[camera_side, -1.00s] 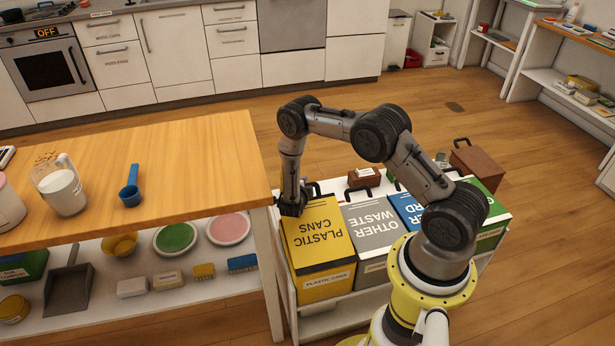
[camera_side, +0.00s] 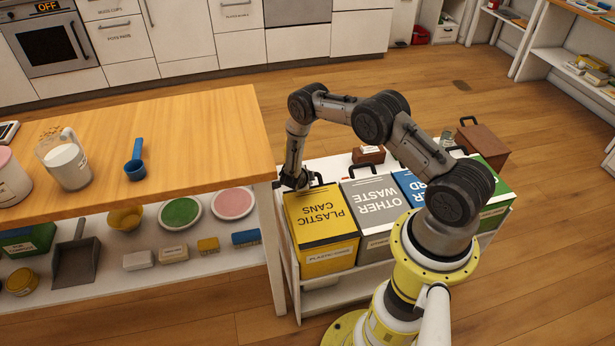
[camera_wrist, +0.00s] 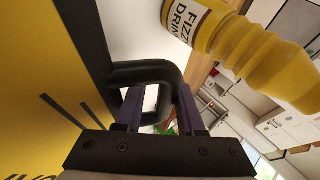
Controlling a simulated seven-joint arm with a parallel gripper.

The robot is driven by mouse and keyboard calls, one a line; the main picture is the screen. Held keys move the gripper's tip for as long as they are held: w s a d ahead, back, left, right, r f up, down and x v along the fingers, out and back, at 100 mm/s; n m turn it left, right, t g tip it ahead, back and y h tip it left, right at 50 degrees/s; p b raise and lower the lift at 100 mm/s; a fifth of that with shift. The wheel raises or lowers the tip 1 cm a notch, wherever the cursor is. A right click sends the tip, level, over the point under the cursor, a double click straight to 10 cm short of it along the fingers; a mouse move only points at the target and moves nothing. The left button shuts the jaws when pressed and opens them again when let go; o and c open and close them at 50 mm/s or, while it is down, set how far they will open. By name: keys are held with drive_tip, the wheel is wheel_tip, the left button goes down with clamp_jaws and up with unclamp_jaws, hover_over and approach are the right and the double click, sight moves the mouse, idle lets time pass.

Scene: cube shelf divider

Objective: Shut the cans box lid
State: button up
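The yellow box marked PLASTIC CANS (camera_side: 322,222) stands at the left end of the low white rack in the side view. Its yellow top lies about level with the grey box beside it. A black loop handle (camera_side: 318,178) is at its far edge. My gripper (camera_side: 295,184) is low at that far left corner, its fingers mostly hidden in the side view. In the wrist view, one side of a black handle (camera_wrist: 150,72) lies around my two purple fingers (camera_wrist: 160,108), by a yellow black-rimmed panel (camera_wrist: 40,70). Whether they press on it is unclear.
A yellow FIZZY DRINK bottle (camera_wrist: 235,45) is close by in the wrist view. A grey OTHER WASTE box (camera_side: 373,212), a blue box (camera_side: 412,185) and a green box (camera_side: 497,185) stand to the right. The wooden table (camera_side: 225,125) is close on the left.

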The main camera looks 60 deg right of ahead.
drive_tip(key=shift+s+a+f, duration=0.3)
drive_tip(key=shift+s+f, duration=0.15)
drive_tip(key=shift+s, duration=0.25)
drive_tip(key=v, duration=0.3)
drive_tip(key=w+v, duration=0.1)
drive_tip(key=v, duration=0.1)
drive_tip(key=shift+r, duration=0.3)
wheel_tip(320, 180, up, 7)
drive_tip(key=shift+w+d, duration=0.2)
drive_tip(key=shift+d, duration=0.05)
drive_tip(key=shift+r, duration=0.1)
